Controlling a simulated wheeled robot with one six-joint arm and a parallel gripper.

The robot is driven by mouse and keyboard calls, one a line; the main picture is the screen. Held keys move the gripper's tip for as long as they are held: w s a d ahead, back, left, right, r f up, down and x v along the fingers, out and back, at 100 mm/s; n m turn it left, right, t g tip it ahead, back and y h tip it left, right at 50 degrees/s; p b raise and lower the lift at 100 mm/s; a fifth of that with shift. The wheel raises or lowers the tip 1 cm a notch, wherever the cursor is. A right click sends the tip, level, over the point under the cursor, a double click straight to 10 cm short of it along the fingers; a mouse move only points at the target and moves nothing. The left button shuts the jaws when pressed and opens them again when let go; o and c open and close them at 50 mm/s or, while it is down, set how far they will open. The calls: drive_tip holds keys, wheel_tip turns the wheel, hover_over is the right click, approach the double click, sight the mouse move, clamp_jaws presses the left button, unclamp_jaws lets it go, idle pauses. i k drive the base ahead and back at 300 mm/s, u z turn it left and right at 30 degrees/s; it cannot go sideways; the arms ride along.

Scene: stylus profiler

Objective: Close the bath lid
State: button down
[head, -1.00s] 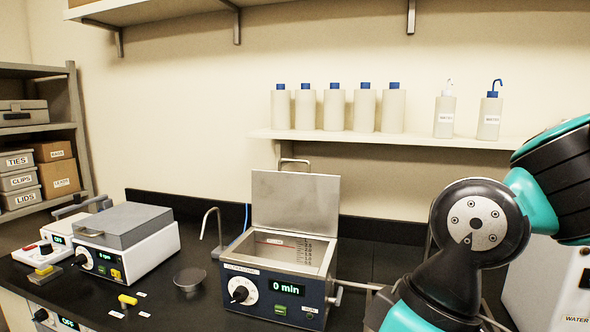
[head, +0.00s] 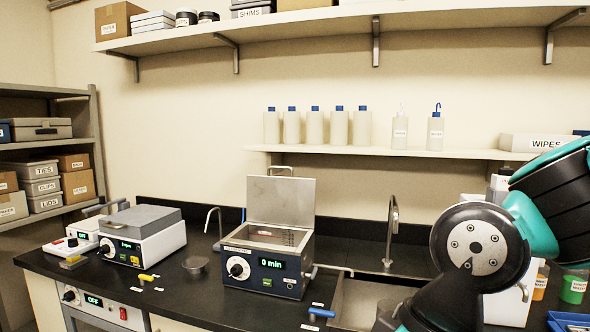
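The bath (head: 269,262) is a dark blue-grey box with a steel tank, a dial and a green display reading 0 min, on the black counter. Its steel lid (head: 281,201) stands open, upright at the back of the tank, with a bar handle (head: 281,169) at its top edge. My arm fills the right side of the view, apart from the bath. My gripper is outside the picture.
A bent metal tube (head: 213,221) stands just left of the bath. A sink (head: 365,301) with a tall faucet (head: 391,229) is to its right. A shelf (head: 400,152) with several bottles hangs above. A grey-lidded instrument (head: 145,238) sits further left.

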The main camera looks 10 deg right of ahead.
sight(290, 201)
drive_tip(key=z, duration=0.15)
drive_tip(key=k, duration=0.3)
drive_tip(key=u, duration=1.35)
drive_tip(key=i, duration=2.15)
drive_tip(key=z, duration=0.8)
